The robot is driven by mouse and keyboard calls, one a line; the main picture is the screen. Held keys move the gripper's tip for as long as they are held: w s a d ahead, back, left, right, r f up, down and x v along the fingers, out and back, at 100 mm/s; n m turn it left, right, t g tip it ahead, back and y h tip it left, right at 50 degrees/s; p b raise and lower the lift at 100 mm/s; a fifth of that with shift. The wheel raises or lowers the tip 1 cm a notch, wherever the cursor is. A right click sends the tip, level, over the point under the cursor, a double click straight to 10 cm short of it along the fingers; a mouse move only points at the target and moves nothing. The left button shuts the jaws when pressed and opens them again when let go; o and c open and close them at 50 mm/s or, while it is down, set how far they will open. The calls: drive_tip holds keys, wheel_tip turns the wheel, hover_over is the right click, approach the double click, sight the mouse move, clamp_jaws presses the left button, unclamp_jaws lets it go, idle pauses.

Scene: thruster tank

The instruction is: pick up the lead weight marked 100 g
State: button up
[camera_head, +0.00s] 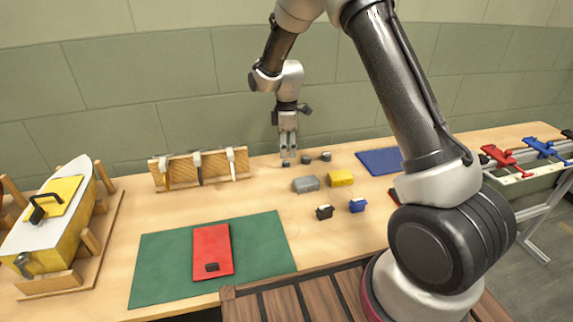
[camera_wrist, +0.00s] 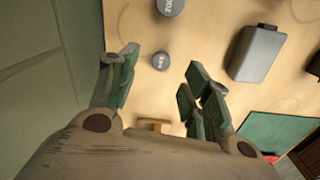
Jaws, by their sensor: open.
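Three small dark lead weights stand in a row at the back of the table: the left weight (camera_head: 286,163), the middle weight (camera_head: 306,159) and the right weight (camera_head: 326,156). My gripper (camera_head: 288,152) points down over the left one. In the wrist view, a small grey round weight (camera_wrist: 160,61) shows in the gap between the spread fingers of my gripper (camera_wrist: 160,76), not held. Its top mark is too small to read. A larger weight (camera_wrist: 171,5), cut by the top edge, bears a mark that looks like 200.
A grey box (camera_head: 306,184) and a yellow box (camera_head: 340,177) stand in front of the weights. A wooden rack (camera_head: 180,182) with hanging tools stands to the left. The back wall (camera_head: 180,125) is close behind.

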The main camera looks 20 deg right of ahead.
sight(286, 162)
wheel_tip(286, 162, down, 5)
drive_tip(key=shift+a+f, duration=0.1)
drive_tip(key=shift+a, duration=0.05)
clamp_jaws()
